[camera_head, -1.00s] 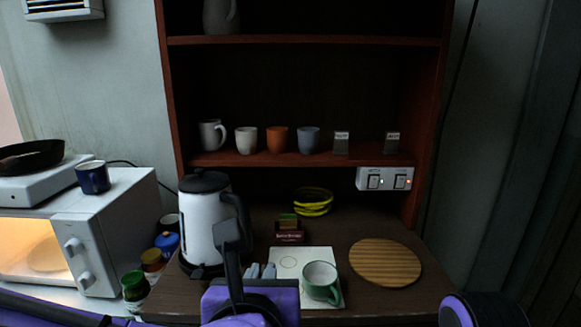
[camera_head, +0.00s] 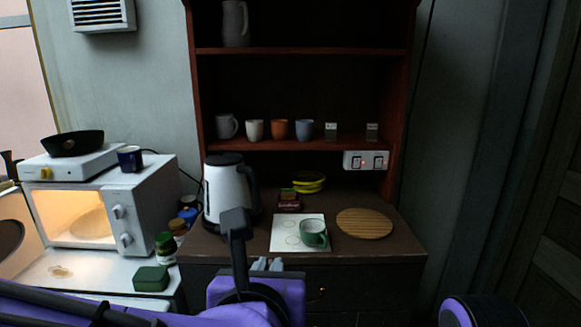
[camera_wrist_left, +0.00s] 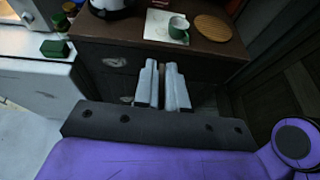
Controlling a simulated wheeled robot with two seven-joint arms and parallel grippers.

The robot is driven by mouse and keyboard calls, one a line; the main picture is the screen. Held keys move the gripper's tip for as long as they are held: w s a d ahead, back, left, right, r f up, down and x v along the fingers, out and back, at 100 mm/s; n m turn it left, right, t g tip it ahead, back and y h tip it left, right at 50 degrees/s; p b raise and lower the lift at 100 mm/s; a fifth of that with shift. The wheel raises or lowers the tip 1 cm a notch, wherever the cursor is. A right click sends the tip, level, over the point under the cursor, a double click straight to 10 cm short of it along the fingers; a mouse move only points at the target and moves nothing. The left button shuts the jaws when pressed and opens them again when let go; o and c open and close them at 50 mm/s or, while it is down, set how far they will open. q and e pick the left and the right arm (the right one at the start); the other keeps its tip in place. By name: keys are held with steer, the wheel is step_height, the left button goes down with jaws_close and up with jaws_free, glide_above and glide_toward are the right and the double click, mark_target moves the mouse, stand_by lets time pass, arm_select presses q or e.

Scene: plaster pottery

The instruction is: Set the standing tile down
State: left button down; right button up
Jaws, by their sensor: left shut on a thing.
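My left gripper (camera_head: 267,264) is low in front of the counter, in front of the drawers. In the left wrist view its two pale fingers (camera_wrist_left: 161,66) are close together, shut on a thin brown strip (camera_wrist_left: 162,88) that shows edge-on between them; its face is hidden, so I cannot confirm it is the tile. A white square tile (camera_head: 284,221) with ring marks lies flat on the counter, a green mug (camera_head: 312,238) on it. Both also show at the top of the left wrist view. My right gripper is not in view.
The dark counter (camera_head: 390,252) holds a white kettle (camera_head: 222,190), a small dark red box (camera_head: 288,203), yellow bowls (camera_head: 310,182) and a round wooden board (camera_head: 364,224). A microwave (camera_head: 150,208) and a green box (camera_head: 151,279) stand left. The floor in front is open.

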arm_select(q)
steer(key=w+a+f, duration=1.1)
steer(key=w, duration=0.2)
steer(key=s+a+f, duration=0.2)
steer(key=a+f, duration=0.1)
steer(key=f, duration=0.5)
steer(key=s+a+f, duration=0.2)
steer(key=a+f, duration=0.1)
steer(key=f, duration=0.5)
steer(key=shift+s+n+y, duration=0.3)
steer(key=shift+s+y, duration=0.1)
steer(key=shift+d+r, duration=0.1)
steer(key=shift+d, duration=0.05)
